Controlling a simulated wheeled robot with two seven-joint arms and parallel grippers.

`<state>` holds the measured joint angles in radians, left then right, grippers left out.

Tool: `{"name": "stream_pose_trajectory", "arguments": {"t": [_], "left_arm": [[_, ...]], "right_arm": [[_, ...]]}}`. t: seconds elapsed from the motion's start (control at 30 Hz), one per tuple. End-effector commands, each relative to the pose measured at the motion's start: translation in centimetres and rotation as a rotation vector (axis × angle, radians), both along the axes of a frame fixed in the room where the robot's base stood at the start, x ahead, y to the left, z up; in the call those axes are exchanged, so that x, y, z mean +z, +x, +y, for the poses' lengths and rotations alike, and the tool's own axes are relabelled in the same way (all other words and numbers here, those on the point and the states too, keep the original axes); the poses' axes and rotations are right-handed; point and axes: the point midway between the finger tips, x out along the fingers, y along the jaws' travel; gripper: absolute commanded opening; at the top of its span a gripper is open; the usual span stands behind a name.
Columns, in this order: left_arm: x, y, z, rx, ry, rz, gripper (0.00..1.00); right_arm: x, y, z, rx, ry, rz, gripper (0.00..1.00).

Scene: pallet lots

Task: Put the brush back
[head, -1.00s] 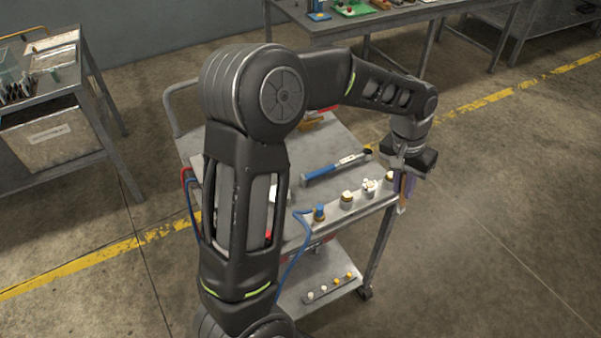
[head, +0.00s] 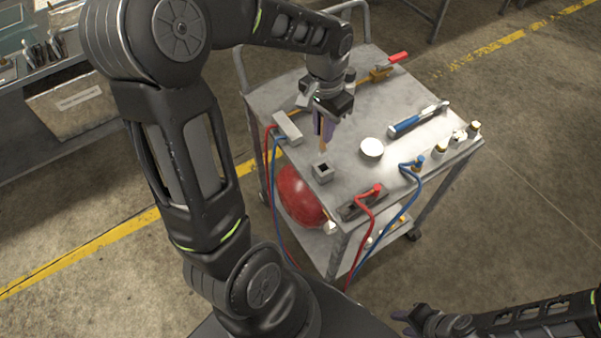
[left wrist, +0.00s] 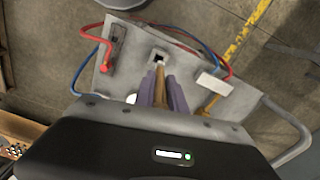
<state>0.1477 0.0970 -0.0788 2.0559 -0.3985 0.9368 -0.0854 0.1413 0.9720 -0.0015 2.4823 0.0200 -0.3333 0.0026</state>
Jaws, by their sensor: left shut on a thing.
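My left gripper (head: 324,124) is over the grey cart top, pointing down, shut on the brush. The brush (head: 323,147) shows as a tan stick below the purple fingers, roughly upright; it also shows in the left wrist view (left wrist: 159,84). A small grey block with a square dark hole (head: 322,173) stands at the cart's near left edge, just below the brush's lower end. It shows ahead of the fingers in the left wrist view (left wrist: 158,56). The brush end looks apart from the hole. My right gripper (head: 404,321) is at the bottom right, away from the cart, its jaws unclear.
On the cart top (head: 385,90) are a white round lid (head: 371,150), a blue-handled tool (head: 417,120), a white-grey block (head: 287,128) and a row of small fittings on the right edge. Red and blue hoses hang at the near edge. A red tank (head: 303,195) sits below.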

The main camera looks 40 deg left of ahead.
Motion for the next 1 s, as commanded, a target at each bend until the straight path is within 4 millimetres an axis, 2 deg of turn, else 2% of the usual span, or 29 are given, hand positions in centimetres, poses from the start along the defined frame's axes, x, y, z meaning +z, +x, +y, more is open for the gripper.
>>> {"name": "stream_pose_trajectory", "arguments": {"t": [0.37,0.7,1.0], "left_arm": [[-0.2,0.1,0.0,-0.006,0.012,0.009,0.00],[-4.7,0.1,-0.1,-0.005,0.012,0.011,0.00],[-5.0,0.1,-0.1,-0.005,0.012,0.008,0.00]], "right_arm": [[0.0,0.0,0.0,-0.001,0.000,-0.001,0.36],[0.0,0.0,0.0,-0.001,0.000,-0.001,0.36],[0.0,0.0,0.0,-0.001,0.000,-0.001,0.36]]}}
